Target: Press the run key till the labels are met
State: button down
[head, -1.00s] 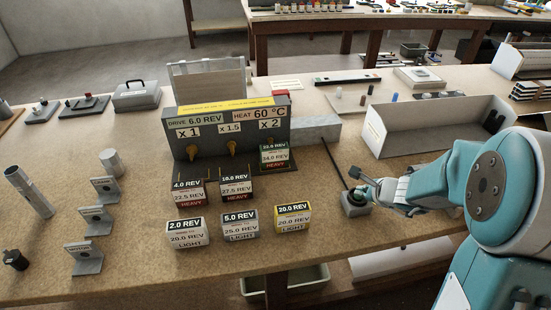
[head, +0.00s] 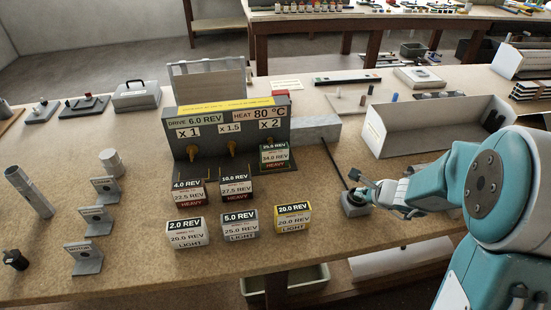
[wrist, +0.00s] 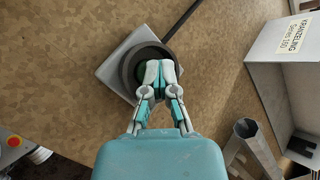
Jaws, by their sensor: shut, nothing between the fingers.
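The run key is a green button (wrist: 141,72) inside a dark round collar on a pale square base; the base also shows in the head view (head: 355,208). My gripper (wrist: 160,70) is shut and empty, its fingertips over the collar and covering most of the button. Contact cannot be told. In the head view my gripper (head: 360,190) is at the key. The dark control box (head: 230,133) reads DRIVE 6.0 REV and HEAT 80 °C. Three light labelled blocks, including one marked 2.0 REV (head: 187,232), stand in front. Behind them are HEAVY labels, one green-edged (head: 274,157).
A dark cable or rod (head: 333,162) runs back from the key. A white open tray (head: 420,146) is behind my gripper. The bench front between is clear.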

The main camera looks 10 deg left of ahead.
aim_at(359, 199)
jog(key=shift+r, duration=3.4)
jog(key=shift+s+a+r, duration=0.15)
jog(key=shift+s+r, duration=0.05)
jog(key=shift+r, duration=0.05)
jog(key=s+a+r+n+g+h, duration=0.1)
jog(key=s+a+r+n, duration=0.1)
jog(key=s+r+n, duration=0.5)
jog(key=s+a+r+n+g+h, duration=0.1)
jog(key=s+a+r+n, duration=0.1)
jog(key=s+n, duration=0.9)
jog(key=s+d+n+h, duration=0.2)
jog(key=s+d+n, duration=0.1)
jog(key=s, duration=0.6)
jog(key=shift+d+r+h, duration=0.3)
jog(key=shift+d+r, duration=0.1)
jog(key=shift+d, duration=0.05)
